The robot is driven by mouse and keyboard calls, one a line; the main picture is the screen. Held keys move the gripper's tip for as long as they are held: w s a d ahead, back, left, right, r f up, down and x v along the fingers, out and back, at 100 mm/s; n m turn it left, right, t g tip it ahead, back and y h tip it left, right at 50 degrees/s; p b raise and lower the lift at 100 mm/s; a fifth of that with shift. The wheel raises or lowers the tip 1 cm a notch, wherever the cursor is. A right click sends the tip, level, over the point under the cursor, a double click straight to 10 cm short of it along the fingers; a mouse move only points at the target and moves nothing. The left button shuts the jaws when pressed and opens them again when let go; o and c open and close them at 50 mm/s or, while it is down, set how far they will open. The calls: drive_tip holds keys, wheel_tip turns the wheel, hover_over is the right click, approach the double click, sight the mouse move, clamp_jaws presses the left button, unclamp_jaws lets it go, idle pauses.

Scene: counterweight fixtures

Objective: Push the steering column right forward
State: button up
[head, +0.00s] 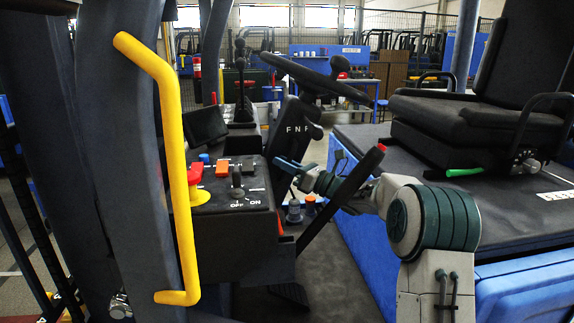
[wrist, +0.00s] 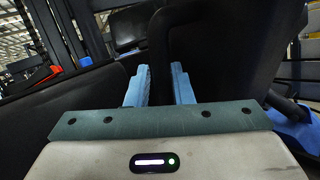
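The steering column (head: 295,130) is a dark post marked "F N R", leaning toward the seat with the black steering wheel (head: 318,78) on top. My gripper (head: 279,163) is at the column's lower part in the head view, its blue fingertips close to it. In the wrist view my gripper (wrist: 160,85) has its two blue fingers apart, with a dark upright part (wrist: 160,55) showing between and beyond them. It is probably the column. Whether either finger touches it I cannot tell.
A black lever with a red tip (head: 381,148) crosses in front of my wrist. A switch console (head: 235,190) stands left of my gripper, behind a yellow grab handle (head: 173,130). The black seat (head: 440,120) is at the right. Open floor (head: 340,265) lies below.

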drive_tip(key=b+v, duration=0.2)
drive_tip(key=v, duration=1.1)
drive_tip(key=shift+s+d+b, duration=0.2)
drive_tip(key=shift+d+b, duration=0.1)
drive_tip(key=shift+d, duration=0.1)
